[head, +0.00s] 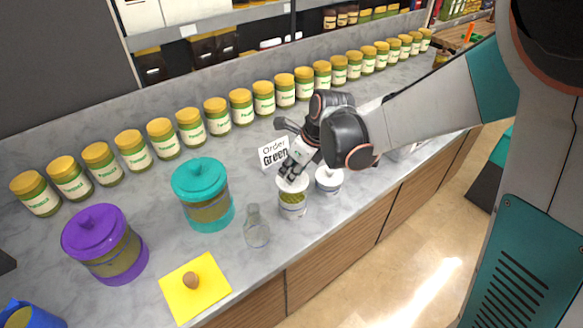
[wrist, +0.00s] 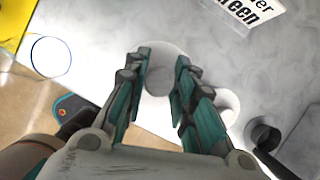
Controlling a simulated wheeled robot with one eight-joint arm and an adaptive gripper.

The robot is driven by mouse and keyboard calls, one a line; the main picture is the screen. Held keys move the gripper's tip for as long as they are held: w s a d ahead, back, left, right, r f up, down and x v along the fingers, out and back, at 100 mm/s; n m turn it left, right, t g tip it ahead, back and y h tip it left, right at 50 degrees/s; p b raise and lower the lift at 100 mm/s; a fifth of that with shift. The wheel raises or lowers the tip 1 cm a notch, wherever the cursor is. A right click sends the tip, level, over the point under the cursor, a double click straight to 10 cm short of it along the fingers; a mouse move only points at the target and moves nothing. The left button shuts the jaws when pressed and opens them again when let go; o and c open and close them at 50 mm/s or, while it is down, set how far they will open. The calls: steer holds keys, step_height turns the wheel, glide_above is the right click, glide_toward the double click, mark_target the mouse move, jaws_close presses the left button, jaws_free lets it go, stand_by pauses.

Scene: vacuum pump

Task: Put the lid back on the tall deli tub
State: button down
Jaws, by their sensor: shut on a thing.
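A white tub with green contents (head: 292,199) stands on the counter near its front edge. A white round lid (wrist: 163,48) with a greyish middle lies between my fingertips in the wrist view. My gripper (head: 290,175) reaches down at the tub's top from behind; it also shows in the wrist view (wrist: 162,60). It is shut on the lid. The lid is at the tub's mouth, but I cannot tell whether it is seated or just above. The fingers hide part of the rim. A shorter white tub (head: 329,181) stands just right, also in the wrist view (wrist: 229,106).
A glass bottle (head: 257,229) stands to the left, near the front edge. A teal canister (head: 205,196), a purple canister (head: 104,246) and a yellow mat (head: 212,288) lie further left. An order sign (head: 273,152) stands behind the tub. Several yellow-lidded jars (head: 217,113) line the back.

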steer(key=shift+f+b, duration=1.75)
steer(key=shift+f, duration=0.8)
steer(key=shift+f+b, duration=0.15)
steer(key=shift+b, duration=0.3)
stand_by(0.4)
stand_by(0.4)
steer(key=c, duration=0.8)
jaws_free()
steer(key=shift+o, duration=0.2)
steer(key=shift+r+p, duration=2.4)
steer(key=shift+r, duration=1.15)
